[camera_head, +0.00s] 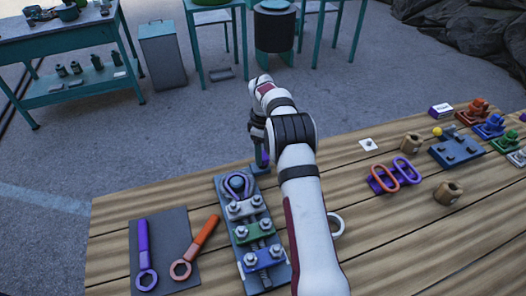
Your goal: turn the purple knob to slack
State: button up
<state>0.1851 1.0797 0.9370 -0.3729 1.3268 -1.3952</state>
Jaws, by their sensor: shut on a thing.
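My arm reaches from the bottom of the head view to the far edge of the wooden table, and my gripper (259,152) points down there. It is shut on what looks like the purple knob (264,158), of which only a small purple patch shows. A small blue base (260,170) lies under it, just behind the clamp board. The jaws and my arm hide most of the knob, so its angle cannot be read. No slack mark is readable.
Left of my arm, a blue-grey board (225,205) carries several bolted clamps and a purple cable loop. A purple wrench (143,255) and an orange wrench (195,248) lie on a dark mat (165,225). Shackles, wooden spools and coloured fixtures stand at right. The front right table is clear.

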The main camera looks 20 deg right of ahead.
jog(key=n, duration=0.4)
jog(key=shift+n, duration=2.1)
jog(key=o, duration=1.3)
jog(key=shift+o, duration=0.2)
notch_tip(320, 180, up, 16)
